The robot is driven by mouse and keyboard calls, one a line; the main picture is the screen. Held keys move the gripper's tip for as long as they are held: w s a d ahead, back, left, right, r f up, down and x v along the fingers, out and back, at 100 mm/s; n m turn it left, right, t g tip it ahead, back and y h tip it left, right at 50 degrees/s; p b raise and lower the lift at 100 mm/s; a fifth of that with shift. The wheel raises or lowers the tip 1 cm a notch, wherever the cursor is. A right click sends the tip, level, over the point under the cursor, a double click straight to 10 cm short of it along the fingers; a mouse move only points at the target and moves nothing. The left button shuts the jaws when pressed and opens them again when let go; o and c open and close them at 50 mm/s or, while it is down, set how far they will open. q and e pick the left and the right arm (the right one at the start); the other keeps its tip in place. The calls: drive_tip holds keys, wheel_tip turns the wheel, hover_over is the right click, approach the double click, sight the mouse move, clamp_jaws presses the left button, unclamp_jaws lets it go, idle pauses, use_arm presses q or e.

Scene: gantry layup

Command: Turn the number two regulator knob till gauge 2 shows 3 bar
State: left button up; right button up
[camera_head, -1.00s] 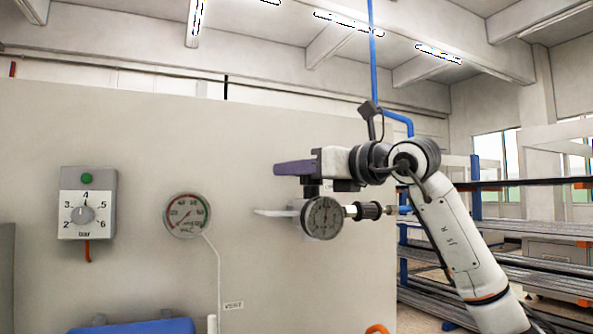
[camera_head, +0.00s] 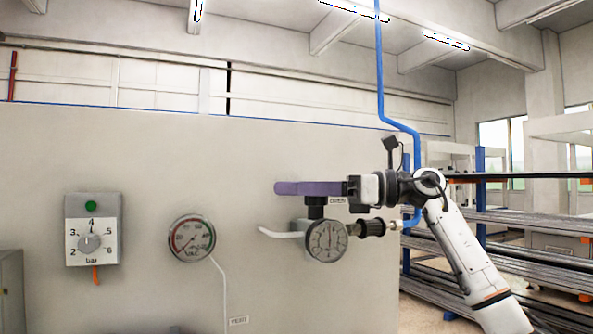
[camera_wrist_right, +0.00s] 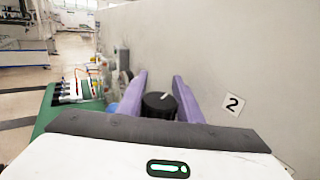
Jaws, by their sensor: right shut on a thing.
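The number two regulator (camera_head: 316,226) is on the pale panel, with its black knob (camera_head: 316,207) on top. The knob (camera_wrist_right: 160,104) also shows in the right wrist view, beside a "2" label (camera_wrist_right: 233,104). My right gripper (camera_head: 305,188) has purple fingers and is shut on the knob, one finger on each side; it also shows in the right wrist view (camera_wrist_right: 160,98). The round white gauge (camera_head: 327,241) is on the regulator's front, just below the fingers. Its needle is too small to read surely. My left gripper is not in view.
A box with a 2-to-6 bar dial (camera_head: 92,230) and a vacuum gauge (camera_head: 192,238) are on the panel to the left. A blue pipe (camera_head: 416,165) runs down close to my right wrist. Racks of long stock (camera_head: 500,245) stand behind on the right.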

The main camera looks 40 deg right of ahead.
drive_tip(key=shift+s+a+n+g+y+p, duration=0.25)
drive_tip(key=shift+n+g+y+p, duration=0.45)
drive_tip(key=shift+n+g+y, duration=0.55)
drive_tip(key=shift+s+a+n+g+y+p, duration=0.3)
drive_tip(key=shift+n+g+y+p, duration=0.5)
drive_tip(key=shift+g, duration=0.8)
drive_tip(key=shift+s+a+n+g+y+p, duration=0.1)
drive_tip(key=shift+s+n+g+y+p, duration=0.25)
drive_tip(key=shift+n+g+y+p, duration=0.7)
drive_tip(key=shift+n+g+b, duration=0.3)
drive_tip(key=shift+g+b, duration=0.15)
drive_tip(key=shift+g, duration=0.05)
drive_tip(key=o, duration=0.8)
drive_tip(key=shift+c, duration=0.2)
drive_tip(key=shift+s, duration=0.1)
